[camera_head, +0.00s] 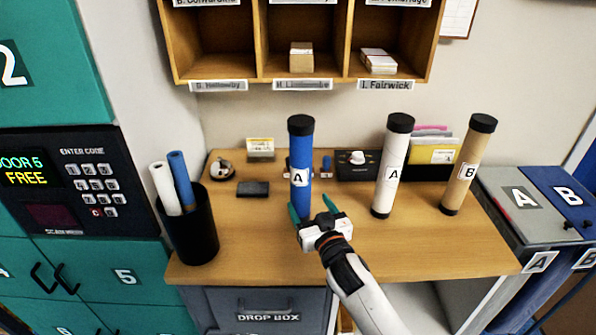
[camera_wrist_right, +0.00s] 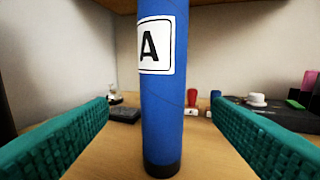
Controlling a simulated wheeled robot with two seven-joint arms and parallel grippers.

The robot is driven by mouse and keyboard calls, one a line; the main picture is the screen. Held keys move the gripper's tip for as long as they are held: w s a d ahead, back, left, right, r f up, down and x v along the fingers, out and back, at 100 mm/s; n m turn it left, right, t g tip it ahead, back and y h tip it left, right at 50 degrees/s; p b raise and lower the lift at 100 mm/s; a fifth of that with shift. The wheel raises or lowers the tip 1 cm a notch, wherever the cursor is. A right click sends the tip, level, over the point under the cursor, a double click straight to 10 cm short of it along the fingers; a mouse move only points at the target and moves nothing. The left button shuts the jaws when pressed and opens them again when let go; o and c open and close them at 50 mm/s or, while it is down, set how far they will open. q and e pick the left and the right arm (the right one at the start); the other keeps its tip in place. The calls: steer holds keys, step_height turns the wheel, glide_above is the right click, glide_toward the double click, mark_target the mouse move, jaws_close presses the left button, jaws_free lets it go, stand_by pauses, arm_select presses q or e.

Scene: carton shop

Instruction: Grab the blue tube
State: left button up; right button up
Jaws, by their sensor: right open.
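The blue tube (camera_head: 300,190) stands upright on the wooden desk, with black caps and a white label marked A. In the right wrist view the blue tube (camera_wrist_right: 162,110) stands between the two green finger pads, with a gap on each side. My right gripper (camera_head: 312,211) is open, low in front of the tube, its fingers reaching to either side of it. The pads also show in the right wrist view (camera_wrist_right: 160,138). The tube's top is cut off in the wrist view. My left gripper is not in view.
A white tube (camera_head: 391,175) marked A and a tan tube (camera_head: 463,172) marked B stand to the right. A black bin (camera_head: 195,240) with rolls is at the left. A dark stapler-like block (camera_head: 253,189) lies behind. The desk (camera_head: 420,245) is clear at front right.

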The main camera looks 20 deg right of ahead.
mark_target(303, 194)
steer(key=w, duration=0.4)
steer(key=shift+a+p, duration=0.1)
steer(key=shift+p, duration=0.2)
steer(key=shift+w, duration=0.3)
steer(key=w, duration=0.1)
steer(key=w+r+p, duration=0.1)
steer(key=shift+w, duration=0.35)
steer(key=shift+w+f, duration=0.25)
steer(key=shift+w, duration=0.8)
steer(key=shift+w+f, duration=0.1)
steer(key=shift+w, duration=0.1)
steer(key=shift+s, duration=0.1)
steer(key=shift+c, duration=0.5)
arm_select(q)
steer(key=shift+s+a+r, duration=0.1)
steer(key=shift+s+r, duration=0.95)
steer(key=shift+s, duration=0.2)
arm_select(e)
steer(key=c, duration=1)
